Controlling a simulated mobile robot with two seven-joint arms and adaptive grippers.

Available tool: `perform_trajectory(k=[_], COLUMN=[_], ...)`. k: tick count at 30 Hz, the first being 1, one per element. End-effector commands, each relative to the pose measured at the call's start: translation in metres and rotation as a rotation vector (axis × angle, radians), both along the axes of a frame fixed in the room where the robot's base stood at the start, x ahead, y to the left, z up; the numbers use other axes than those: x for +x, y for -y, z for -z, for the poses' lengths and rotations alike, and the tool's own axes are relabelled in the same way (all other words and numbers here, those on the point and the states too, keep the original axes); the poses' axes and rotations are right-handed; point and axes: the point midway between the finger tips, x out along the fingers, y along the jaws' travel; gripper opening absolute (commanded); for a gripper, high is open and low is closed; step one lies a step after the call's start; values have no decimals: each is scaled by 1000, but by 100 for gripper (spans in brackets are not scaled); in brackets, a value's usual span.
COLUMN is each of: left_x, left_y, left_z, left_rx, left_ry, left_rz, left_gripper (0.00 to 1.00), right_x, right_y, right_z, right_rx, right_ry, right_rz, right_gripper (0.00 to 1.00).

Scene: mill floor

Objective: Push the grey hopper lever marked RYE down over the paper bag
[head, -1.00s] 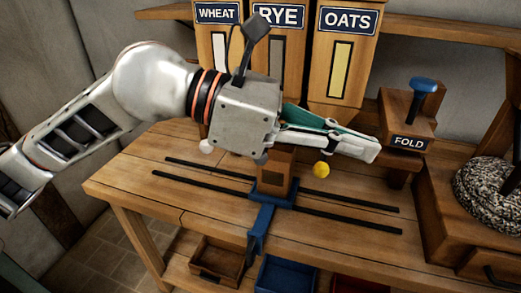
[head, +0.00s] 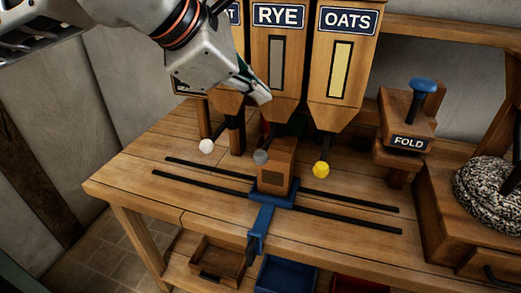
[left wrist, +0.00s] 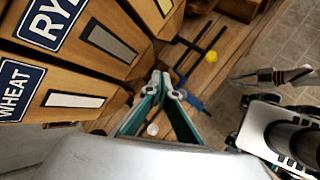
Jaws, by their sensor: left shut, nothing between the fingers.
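The grey lever knob (head: 261,156) of the RYE hopper (head: 277,92) shows just at the upper left of the brown paper bag (head: 281,155). The bag stands upright in the blue carriage (head: 261,218) on the bench rails. My left gripper (head: 262,96) is shut and empty, in front of the hoppers' lower part, above and apart from the grey knob. Its closed fingertips also show in the left wrist view (left wrist: 165,84), where I cannot make out the grey knob. My right gripper (left wrist: 252,77) shows small in the left wrist view; its jaws are unclear.
The white knob (head: 206,146) is left of the grey one and the yellow knob (head: 321,169) is right of it. A FOLD block (head: 407,122) with a blue handle stands further right. The front bench top (head: 150,190) is clear.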

Motion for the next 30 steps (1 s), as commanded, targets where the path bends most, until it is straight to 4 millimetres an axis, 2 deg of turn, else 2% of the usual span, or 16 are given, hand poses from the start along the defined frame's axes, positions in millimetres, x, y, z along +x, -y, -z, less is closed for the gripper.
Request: perform_trajectory(k=[11, 23, 27, 30], left_x=[0, 0, 0, 0], left_y=[0, 1, 1, 1], left_z=[11, 60, 79, 87], left_rx=[-1, -2, -2, -2], left_ry=[-3, -7, -6, -5], left_rz=[1, 3, 3, 3], left_gripper=[0, 0, 0, 0], right_x=[-1, -8, -12, -11], right_y=[0, 0, 1, 2], right_z=[6, 31, 47, 50], right_rx=[0, 0, -7, -17], right_ry=[-3, -21, -33, -31], right_rz=[0, 0, -2, -4], right_gripper=[16, 16, 16, 16])
